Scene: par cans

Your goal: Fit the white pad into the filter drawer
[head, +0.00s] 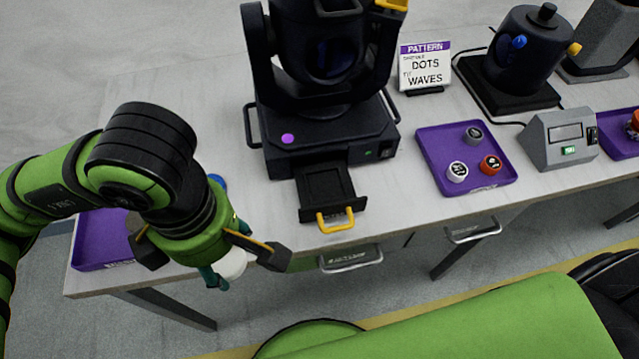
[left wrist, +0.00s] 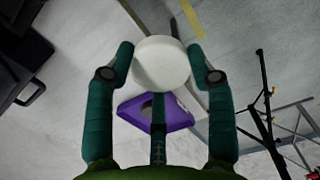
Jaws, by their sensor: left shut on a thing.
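The white pad (head: 232,263) is a thick round disc. My left gripper (head: 228,268) is shut on it in front of the table's front edge, left of the drawer. In the left wrist view the pad (left wrist: 160,62) sits between the fingertips of the gripper (left wrist: 160,75). The filter drawer (head: 325,187) is black with a yellow handle and is pulled out from the base of the black moving-head lamp (head: 325,130). Its tray looks empty. The pad is apart from the drawer. My right gripper does not show.
A purple tray (head: 88,255) lies at the table's left end, partly behind my left arm. Another purple tray (head: 435,150) with three small round caps stands right of the lamp. A grey box (head: 556,140) and a sign (head: 424,66) stand farther right and back.

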